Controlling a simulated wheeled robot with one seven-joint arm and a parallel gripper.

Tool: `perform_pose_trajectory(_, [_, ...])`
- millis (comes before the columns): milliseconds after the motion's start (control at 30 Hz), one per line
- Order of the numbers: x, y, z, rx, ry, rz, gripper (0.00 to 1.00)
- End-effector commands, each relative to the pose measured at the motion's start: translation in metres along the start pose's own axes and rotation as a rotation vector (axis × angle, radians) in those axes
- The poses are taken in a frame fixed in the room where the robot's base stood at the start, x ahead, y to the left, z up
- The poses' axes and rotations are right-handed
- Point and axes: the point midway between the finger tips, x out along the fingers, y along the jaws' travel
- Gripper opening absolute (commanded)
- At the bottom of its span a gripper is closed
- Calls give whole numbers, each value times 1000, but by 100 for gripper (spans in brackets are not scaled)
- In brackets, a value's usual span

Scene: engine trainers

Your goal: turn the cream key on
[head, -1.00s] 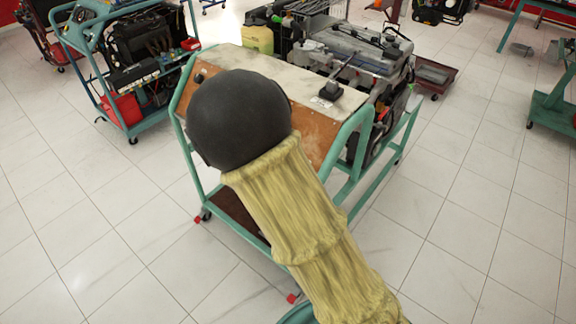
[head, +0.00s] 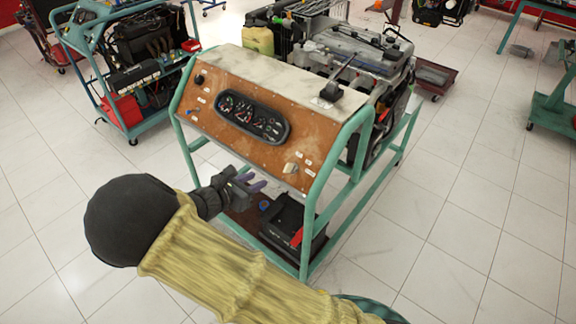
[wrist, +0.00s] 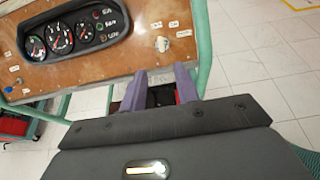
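The cream key (head: 291,168) sits at the lower right of the brown panel (head: 215,110), right of the gauge cluster. In the wrist view the key (wrist: 162,43) is a small pale piece just beyond my fingertips, near white labels. Its exact turn angle is too small to tell. My gripper (head: 258,184) is in front of and left of the key in the head view, apart from the panel. In the wrist view my gripper (wrist: 160,80) has two purple fingers spread apart, with nothing between them.
The panel stands on a green-framed trolley (head: 330,180) with an engine (head: 355,50) behind. A black battery (head: 290,228) sits on the lower shelf. Another trolley (head: 125,70) stands at left.

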Motion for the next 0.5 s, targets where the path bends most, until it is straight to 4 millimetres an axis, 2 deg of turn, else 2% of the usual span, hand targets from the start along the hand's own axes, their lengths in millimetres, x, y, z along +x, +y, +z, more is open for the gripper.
perform_pose_trajectory(500, [88,-2,1,-2,-1,-5,31])
